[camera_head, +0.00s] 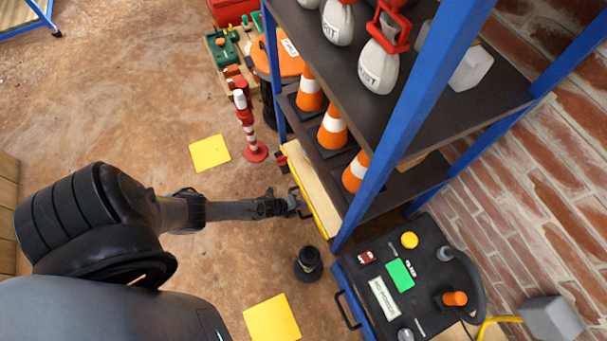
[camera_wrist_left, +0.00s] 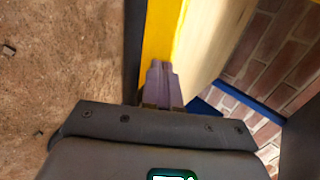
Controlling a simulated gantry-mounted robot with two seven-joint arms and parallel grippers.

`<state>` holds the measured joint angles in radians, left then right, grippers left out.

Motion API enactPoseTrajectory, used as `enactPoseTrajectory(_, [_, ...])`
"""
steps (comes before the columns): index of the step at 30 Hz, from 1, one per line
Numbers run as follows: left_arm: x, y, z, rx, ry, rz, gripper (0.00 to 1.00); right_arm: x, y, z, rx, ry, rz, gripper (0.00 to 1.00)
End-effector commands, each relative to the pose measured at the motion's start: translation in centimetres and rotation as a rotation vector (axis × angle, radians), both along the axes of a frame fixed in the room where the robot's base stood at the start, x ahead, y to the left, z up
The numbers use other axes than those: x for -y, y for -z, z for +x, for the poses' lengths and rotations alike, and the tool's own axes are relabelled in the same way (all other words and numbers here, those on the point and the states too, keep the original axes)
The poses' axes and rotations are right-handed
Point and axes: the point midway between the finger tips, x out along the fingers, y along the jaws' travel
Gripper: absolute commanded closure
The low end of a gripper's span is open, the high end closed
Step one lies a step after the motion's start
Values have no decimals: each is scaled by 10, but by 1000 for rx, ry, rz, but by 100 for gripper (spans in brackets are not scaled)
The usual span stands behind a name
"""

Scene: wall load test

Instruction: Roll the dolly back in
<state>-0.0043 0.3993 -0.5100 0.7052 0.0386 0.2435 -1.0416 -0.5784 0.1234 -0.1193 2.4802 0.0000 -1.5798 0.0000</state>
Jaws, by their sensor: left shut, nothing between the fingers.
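The dolly (camera_head: 318,192), a flat wooden deck with a yellow edge, sticks out from under the blue-framed shelf (camera_head: 400,120) on its left side. Its far part is hidden by the shelf. My left gripper (camera_head: 300,204) is at the dolly's outer yellow edge, near a dark handle there. In the left wrist view, the fingers (camera_wrist_left: 162,82) are shut and empty, in front of the yellow edge of the dolly (camera_wrist_left: 160,32). I cannot tell whether they touch it. My right gripper is not in view.
Orange cones (camera_head: 332,128) stand on the lower shelf, weighted bags (camera_head: 380,62) above. A red-and-white post (camera_head: 247,128) stands beyond the dolly. A small black object (camera_head: 308,264) and a blue cart (camera_head: 400,285) are nearer. Yellow squares (camera_head: 210,153) mark the open floor.

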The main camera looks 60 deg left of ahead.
Motion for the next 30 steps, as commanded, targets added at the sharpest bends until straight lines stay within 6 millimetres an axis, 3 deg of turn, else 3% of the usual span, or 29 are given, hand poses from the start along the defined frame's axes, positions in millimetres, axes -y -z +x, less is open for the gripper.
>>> enactPoseTrajectory(22, [-3,-1,5,2,-21,0,100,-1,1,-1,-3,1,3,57])
enactPoseTrajectory(30, [-4,-14,-3,0,-19,1,100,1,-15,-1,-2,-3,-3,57])
